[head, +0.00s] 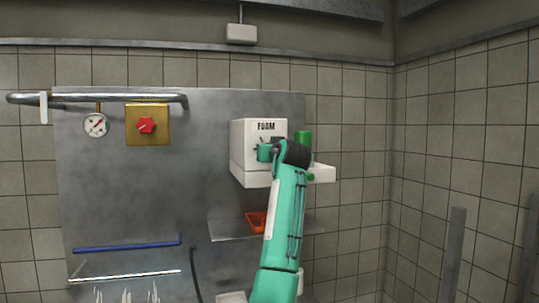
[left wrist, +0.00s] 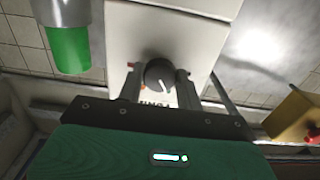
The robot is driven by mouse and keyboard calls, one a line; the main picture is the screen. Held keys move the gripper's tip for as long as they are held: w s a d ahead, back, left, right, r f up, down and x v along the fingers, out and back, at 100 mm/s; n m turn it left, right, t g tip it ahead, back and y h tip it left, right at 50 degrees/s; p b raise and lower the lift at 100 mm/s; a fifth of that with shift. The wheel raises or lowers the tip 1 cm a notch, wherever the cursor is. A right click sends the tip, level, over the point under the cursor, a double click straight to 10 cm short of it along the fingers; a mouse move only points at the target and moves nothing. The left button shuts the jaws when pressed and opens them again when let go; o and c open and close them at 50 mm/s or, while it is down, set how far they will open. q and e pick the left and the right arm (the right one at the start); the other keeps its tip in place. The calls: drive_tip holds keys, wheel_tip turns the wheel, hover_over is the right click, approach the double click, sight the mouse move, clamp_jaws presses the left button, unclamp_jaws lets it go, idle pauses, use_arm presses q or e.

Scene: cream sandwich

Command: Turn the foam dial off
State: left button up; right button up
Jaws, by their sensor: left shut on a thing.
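The foam dial (left wrist: 159,74) is a dark round knob with a white pointer line, which points down and slightly right in the left wrist view. It sits on the white box marked FOAM (head: 243,150), on the steel wall panel. My left gripper (left wrist: 158,82) has one finger on each side of the dial and is shut on it. In the head view, my teal left arm reaches up to the box, and my left gripper (head: 264,152) covers the dial there. My right gripper is in neither view.
A green cylinder (head: 303,139) stands right of the box's front. Below are a steel shelf (head: 228,229) and an orange tray (head: 256,220). To the left are a red knob (head: 147,125) on a yellow plate, a gauge (head: 95,125) and a pipe (head: 75,98).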

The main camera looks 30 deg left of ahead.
use_arm(q)
drive_tip(key=n, duration=1.1)
drive_tip(key=shift+w+f, duration=0.15)
drive_tip(key=shift+f, duration=0.05)
idle(0.4)
drive_tip(key=o, duration=1)
drive_tip(key=shift+d+r, duration=0.1)
drive_tip(key=shift+r, duration=0.05)
drive_tip(key=b+v, duration=0.5)
drive_tip(key=v, duration=0.9)
